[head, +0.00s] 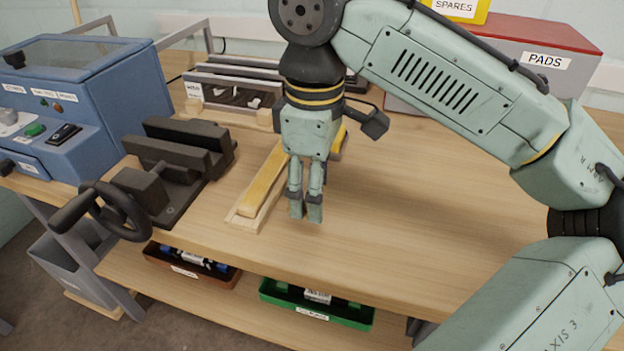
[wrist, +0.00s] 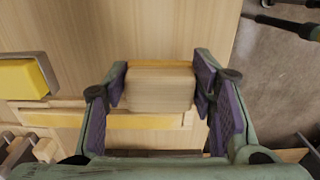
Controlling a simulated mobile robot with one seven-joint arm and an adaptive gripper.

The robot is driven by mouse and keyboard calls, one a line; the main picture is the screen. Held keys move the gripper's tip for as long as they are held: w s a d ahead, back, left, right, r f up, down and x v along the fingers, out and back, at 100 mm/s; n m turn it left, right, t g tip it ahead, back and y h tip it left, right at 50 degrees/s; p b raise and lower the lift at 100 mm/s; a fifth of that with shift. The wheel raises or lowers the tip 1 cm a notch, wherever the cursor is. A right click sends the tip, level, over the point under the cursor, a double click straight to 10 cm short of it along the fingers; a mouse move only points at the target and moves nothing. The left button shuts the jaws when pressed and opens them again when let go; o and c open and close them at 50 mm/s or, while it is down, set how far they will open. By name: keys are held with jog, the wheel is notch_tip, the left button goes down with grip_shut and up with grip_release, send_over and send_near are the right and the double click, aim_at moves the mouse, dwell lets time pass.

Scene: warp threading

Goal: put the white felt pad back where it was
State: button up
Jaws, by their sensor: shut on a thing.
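My gripper (head: 305,208) is over the bench, just right of a long yellow bar (head: 264,184) in a pale wooden tray (head: 243,222). In the wrist view my gripper (wrist: 160,88) has its purple-lined fingers on both sides of a pale, wood-grained block (wrist: 160,90) and is shut on it. I cannot make out a white felt pad in either view. A box labelled PADS (head: 545,62) stands at the back right.
A black vise (head: 180,165) and a blue machine (head: 85,85) stand at the left. A loom-like frame (head: 235,88) is behind. A yellow, grey-edged piece (wrist: 22,78) lies near the gripper. Bins (head: 315,303) sit on the lower shelf. The bench's right front is clear.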

jog(key=w, duration=0.4)
jog(key=shift+w+f, duration=0.1)
jog(key=shift+f, duration=0.05)
jog(key=shift+w+f+p, duration=0.1)
jog(key=shift+f+p, duration=0.35)
jog(key=shift+f, duration=1.35)
jog(key=shift+f, duration=0.1)
jog(key=shift+f, duration=0.1)
jog(key=o, duration=1.1)
notch_tip(320, 180, up, 12)
jog(key=shift+r, duration=0.25)
